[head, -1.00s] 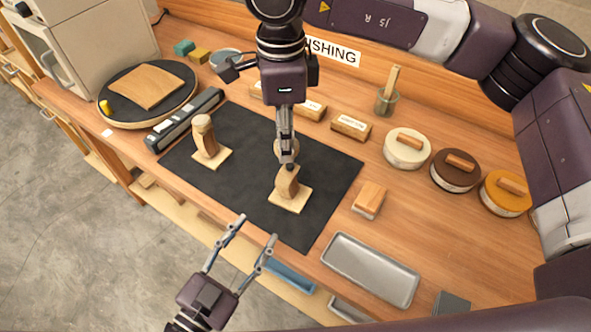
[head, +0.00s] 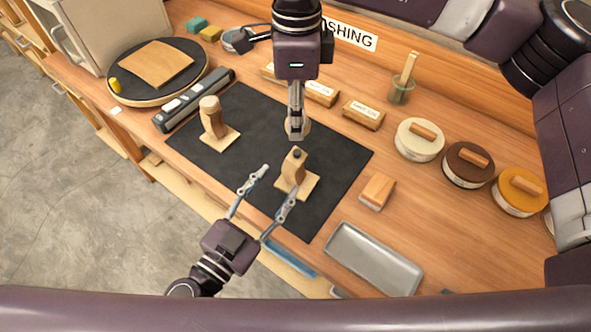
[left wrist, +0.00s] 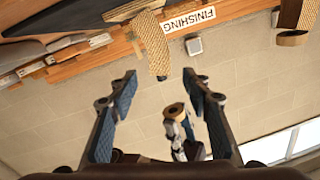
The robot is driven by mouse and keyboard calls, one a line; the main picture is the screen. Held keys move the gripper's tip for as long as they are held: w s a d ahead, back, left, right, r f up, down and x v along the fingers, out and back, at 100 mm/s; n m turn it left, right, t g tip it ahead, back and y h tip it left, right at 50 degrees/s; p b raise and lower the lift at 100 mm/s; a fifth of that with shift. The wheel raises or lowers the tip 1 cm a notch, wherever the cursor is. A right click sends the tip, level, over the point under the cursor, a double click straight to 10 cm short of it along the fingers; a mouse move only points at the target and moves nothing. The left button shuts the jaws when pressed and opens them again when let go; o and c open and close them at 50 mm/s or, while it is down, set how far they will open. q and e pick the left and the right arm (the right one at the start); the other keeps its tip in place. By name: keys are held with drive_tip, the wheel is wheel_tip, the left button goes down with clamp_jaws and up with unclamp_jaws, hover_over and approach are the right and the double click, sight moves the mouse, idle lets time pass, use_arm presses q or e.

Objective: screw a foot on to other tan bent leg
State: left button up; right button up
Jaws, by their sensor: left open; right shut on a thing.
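The right tan bent leg (head: 293,172) stands upright on its flat plate on the dark mat (head: 248,130), with a dark spot on its bare top. It also shows in the left wrist view (left wrist: 152,44), which is upside down. The left tan bent leg (head: 215,125) carries a round foot (head: 209,103). My right gripper (head: 295,132) is shut on another round tan foot (head: 305,129), above and behind the right leg; this foot also shows in the left wrist view (left wrist: 174,111). My left gripper (head: 274,184) is open and empty, with its fingertips close to the right leg's front.
A grey tray (head: 373,258) and a wood-handled block (head: 377,191) lie to the right of the mat. Round tins (head: 419,140) and labelled blocks (head: 363,114) stand behind. A grey-black bar (head: 194,100) and a turntable (head: 158,101) are at left.

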sight(290, 166)
use_arm(q)
drive_tip(key=shift+x, duration=3.35)
clamp_jaws()
